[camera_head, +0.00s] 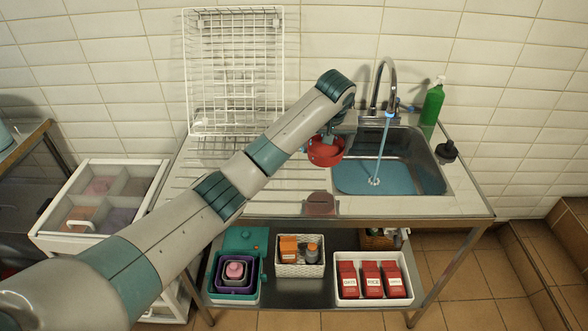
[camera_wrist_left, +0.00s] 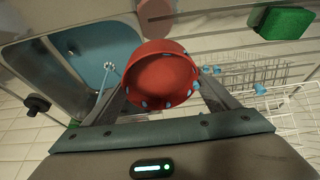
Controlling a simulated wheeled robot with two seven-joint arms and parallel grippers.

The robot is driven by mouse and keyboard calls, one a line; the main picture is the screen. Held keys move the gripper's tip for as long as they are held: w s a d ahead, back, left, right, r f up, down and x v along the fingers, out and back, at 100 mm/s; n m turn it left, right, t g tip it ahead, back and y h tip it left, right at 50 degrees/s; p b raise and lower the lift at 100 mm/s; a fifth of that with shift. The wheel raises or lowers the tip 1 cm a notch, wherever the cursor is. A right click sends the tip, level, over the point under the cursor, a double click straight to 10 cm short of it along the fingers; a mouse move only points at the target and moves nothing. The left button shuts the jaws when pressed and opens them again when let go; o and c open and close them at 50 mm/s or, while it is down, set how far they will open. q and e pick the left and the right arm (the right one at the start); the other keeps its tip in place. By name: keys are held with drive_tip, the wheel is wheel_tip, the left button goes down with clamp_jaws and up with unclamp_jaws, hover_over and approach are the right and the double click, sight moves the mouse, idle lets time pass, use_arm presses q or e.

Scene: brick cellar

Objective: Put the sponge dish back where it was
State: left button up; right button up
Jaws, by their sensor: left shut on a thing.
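The red round sponge dish (camera_head: 326,155) is in my left gripper (camera_head: 330,135), over the left edge of the sink. In the left wrist view the dish (camera_wrist_left: 160,80) sits between the two fingers, with small blue spots on its rim and side. The left gripper is shut on it. A flat brownish-pink round patch (camera_head: 320,203) lies on the counter near its front edge; a pinkish round patch also shows in the wrist view (camera_wrist_left: 155,12). A green sponge-like block (camera_wrist_left: 285,22) lies on the counter in the wrist view; my arm probably hides it in the head view. My right gripper is out of view.
The sink (camera_head: 400,178) holds blue water under a running tap (camera_head: 388,90). A green bottle (camera_head: 432,102) and a dark plunger-like thing (camera_head: 446,151) stand right of it. A white wire rack (camera_head: 230,30) stands behind the ribbed drainboard. The lower shelf holds bins.

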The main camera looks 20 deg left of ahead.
use_arm(q)
drive_tip(key=a+f+p, duration=0.1)
drive_tip(key=a, duration=0.2)
drive_tip(key=s+a+f+p, duration=0.1)
drive_tip(key=a+f, duration=0.1)
drive_tip(key=a, duration=0.1)
drive_tip(key=s+a+f+p, duration=0.1)
drive_tip(key=a+f, duration=0.1)
drive_tip(key=a, duration=0.1)
drive_tip(key=shift+f, duration=0.1)
drive_tip(key=shift+f, duration=0.2)
wheel_tip(320, 180, down, 3)
drive_tip(key=shift+r+p, duration=0.15)
drive_tip(key=shift+p, duration=0.7)
drive_tip(key=shift+f, duration=0.5)
drive_tip(key=shift+f, duration=0.15)
drive_tip(key=o, duration=1.2)
drive_tip(key=shift+c, duration=0.2)
